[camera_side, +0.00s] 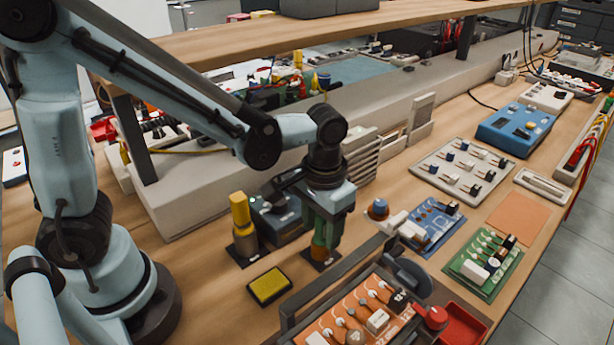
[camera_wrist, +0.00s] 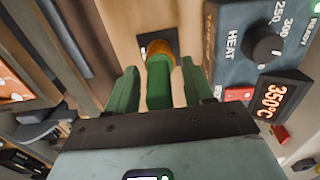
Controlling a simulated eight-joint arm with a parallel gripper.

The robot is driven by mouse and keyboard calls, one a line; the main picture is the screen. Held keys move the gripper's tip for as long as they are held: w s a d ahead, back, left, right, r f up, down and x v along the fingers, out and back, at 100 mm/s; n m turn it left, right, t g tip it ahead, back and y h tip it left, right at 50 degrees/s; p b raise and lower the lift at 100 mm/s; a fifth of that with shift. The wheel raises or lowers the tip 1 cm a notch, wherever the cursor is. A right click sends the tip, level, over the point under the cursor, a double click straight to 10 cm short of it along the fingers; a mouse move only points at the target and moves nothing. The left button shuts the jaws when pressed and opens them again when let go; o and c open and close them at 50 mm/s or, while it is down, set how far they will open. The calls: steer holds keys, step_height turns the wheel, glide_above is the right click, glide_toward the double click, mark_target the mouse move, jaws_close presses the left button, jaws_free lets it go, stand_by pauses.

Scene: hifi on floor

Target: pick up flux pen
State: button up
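The flux pen appears to be the upright piece with a green upper part and an amber lower end (camera_side: 319,252), standing on a small black square pad. It also shows in the wrist view (camera_wrist: 158,52). My gripper (camera_side: 326,232) points down over it. In the wrist view my two green fingers (camera_wrist: 160,85) stand on either side of the green part, with a visible gap on each side. The gripper is open around the pen and does not clamp it. In the side view the fingers hide much of the pen's upper part.
A yellow upright piece (camera_side: 241,220) on a black pad stands to the left. A blue-grey heat station (camera_side: 281,217) is close behind; its dial shows in the wrist view (camera_wrist: 262,46). A yellow sponge (camera_side: 269,286) lies in front. A black-framed orange board (camera_side: 350,315) is nearby at front right.

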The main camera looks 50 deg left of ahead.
steer(key=c, duration=0.8)
steer(key=shift+c, duration=0.2)
steer(key=shift+r, duration=0.15)
steer(key=shift+r, duration=0.55)
step_height(320, 180, up, 3)
steer(key=shift+s+d, duration=0.1)
steer(key=shift+s, duration=0.05)
steer(key=s+d+r, duration=0.4)
steer(key=s+d, duration=0.1)
steer(key=s+d+r, duration=0.2)
steer(key=s, duration=0.1)
steer(key=shift+s+d+r, duration=0.25)
steer(key=shift+r, duration=0.05)
